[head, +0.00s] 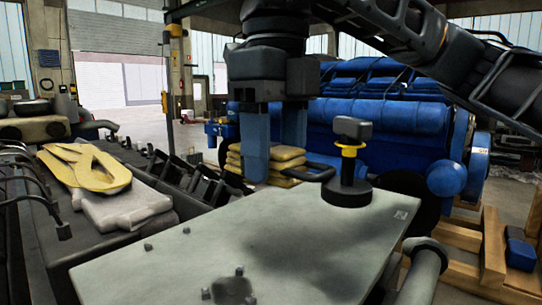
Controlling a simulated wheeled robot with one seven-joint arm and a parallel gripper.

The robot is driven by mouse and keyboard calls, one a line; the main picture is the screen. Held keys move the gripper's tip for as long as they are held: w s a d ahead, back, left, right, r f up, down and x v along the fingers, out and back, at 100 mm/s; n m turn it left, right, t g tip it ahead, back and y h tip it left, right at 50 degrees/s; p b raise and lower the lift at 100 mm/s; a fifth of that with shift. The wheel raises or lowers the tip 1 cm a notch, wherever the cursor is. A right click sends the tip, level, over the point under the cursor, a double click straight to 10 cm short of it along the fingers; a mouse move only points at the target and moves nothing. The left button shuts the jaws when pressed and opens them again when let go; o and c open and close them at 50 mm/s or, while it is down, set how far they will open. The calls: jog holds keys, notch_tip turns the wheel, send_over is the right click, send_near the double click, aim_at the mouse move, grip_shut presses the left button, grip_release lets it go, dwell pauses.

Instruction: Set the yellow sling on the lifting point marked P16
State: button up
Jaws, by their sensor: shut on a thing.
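A flat yellow sling (88,167) lies in loops at the left, on a pale folded cloth or bag (128,209). My gripper (272,158) points down over the far edge of a pale grey plate, well right of that sling. Its two blue fingers stand a little apart. A dark curved handle (312,172) meets the fingertips, and my gripper seems shut on it; the near finger hides the grasp. The handle runs toward a black round base (346,194) with a post, yellow collar and grey head. I cannot read a P16 mark anywhere.
The grey plate (310,255) fills the front, with small bolts and a little white label (400,214). Stacked yellow bags (287,155) lie behind the gripper. A big blue engine (385,125) stands behind, near wooden beams (493,245). A dark engine block lies left.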

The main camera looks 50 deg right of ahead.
aim_at(276, 147)
jog(key=shift+r, duration=0.55)
jog(key=shift+r, duration=0.1)
jog(key=shift+r+p, duration=0.65)
jog(key=shift+r, duration=0.7)
